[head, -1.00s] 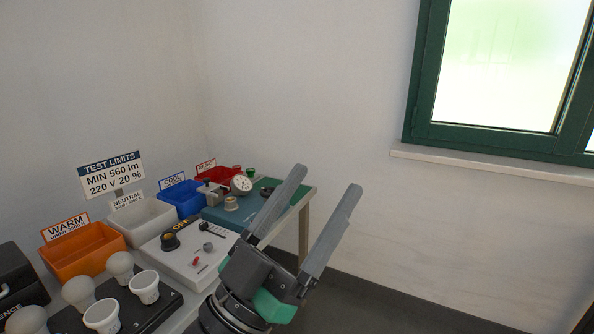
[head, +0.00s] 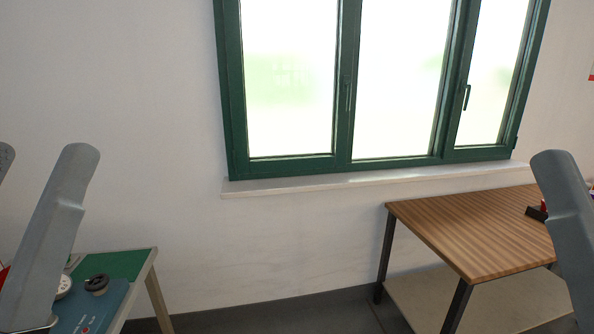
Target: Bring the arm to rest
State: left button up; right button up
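My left gripper (head: 36,168) is at the left edge, with two grey fingers apart and nothing seen between them. Part of one finger is cut off by the frame. It stands in front of the test bench (head: 146,268), overlapping it in the picture. Of my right gripper (head: 562,205) only one grey finger shows, at the right edge in front of the wooden table. Its other finger is out of frame, so its opening cannot be judged.
A wooden table (head: 455,225) stands at the right under the green-framed window (head: 345,85). A small dark object (head: 536,213) with red on it lies on it. On the bench are a green mat (head: 115,264) and a dark knob (head: 97,284). Floor shows between the two.

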pick_arm(q)
notch_tip(320, 180, up, 42)
jog(key=p, duration=3.8)
jog(key=shift+o, duration=0.4)
jog(key=shift+f, duration=0.15)
jog(key=shift+o, duration=1.3)
jog(key=shift+f, duration=0.15)
